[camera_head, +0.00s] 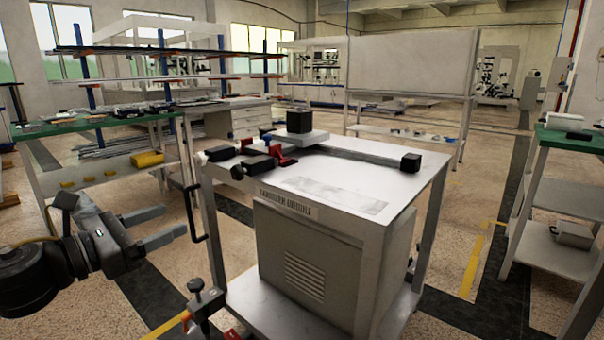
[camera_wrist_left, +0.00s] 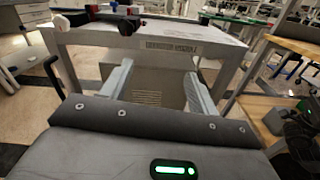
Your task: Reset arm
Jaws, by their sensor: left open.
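My left gripper (camera_head: 164,228) is in the lower left of the head view, open and empty, with its grey fingers spread. It is in front and to the left of the white machine table (camera_head: 425,180), apart from it. In the left wrist view the two fingers (camera_wrist_left: 158,88) stand wide apart, with the table's front and vented cabinet (camera_wrist_left: 148,97) behind them. My right gripper does not show in either view.
Black and red clamps (camera_head: 262,160) and a black block (camera_head: 299,121) sit on the white table. A green-topped bench (camera_head: 95,122) stands at left, another (camera_head: 570,138) at right. Open floor (camera_head: 465,225) lies at right.

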